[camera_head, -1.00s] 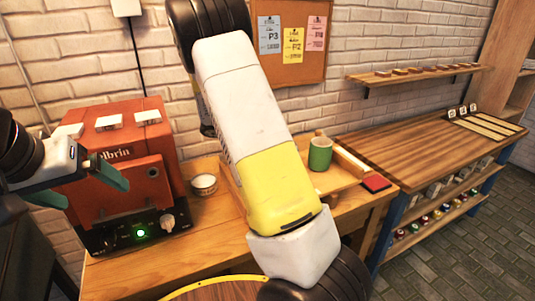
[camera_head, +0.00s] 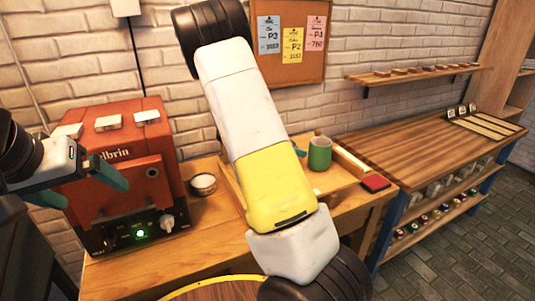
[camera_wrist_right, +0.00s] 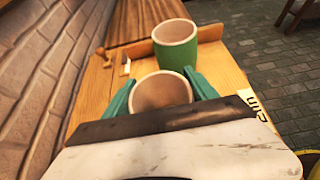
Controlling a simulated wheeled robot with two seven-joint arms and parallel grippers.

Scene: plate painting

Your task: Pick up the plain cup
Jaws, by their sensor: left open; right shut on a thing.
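In the right wrist view my right gripper (camera_wrist_right: 160,97) is shut on the plain cup (camera_wrist_right: 162,90), one teal finger on each side of it. I look down into its brownish inside; its outer wall is mostly hidden. A green cup (camera_wrist_right: 176,45) stands just beyond it and also shows in the head view (camera_head: 320,153). In the head view my right arm hides the plain cup and nearly all of the right gripper; only a teal fingertip shows beside the green cup. My left gripper (camera_head: 82,185) is open and empty in front of the red machine.
The red machine (camera_head: 118,150) with a lit green lamp stands at left. A small round tin (camera_head: 203,184) stands beside it. A long wooden bench (camera_head: 420,145) is mostly clear.

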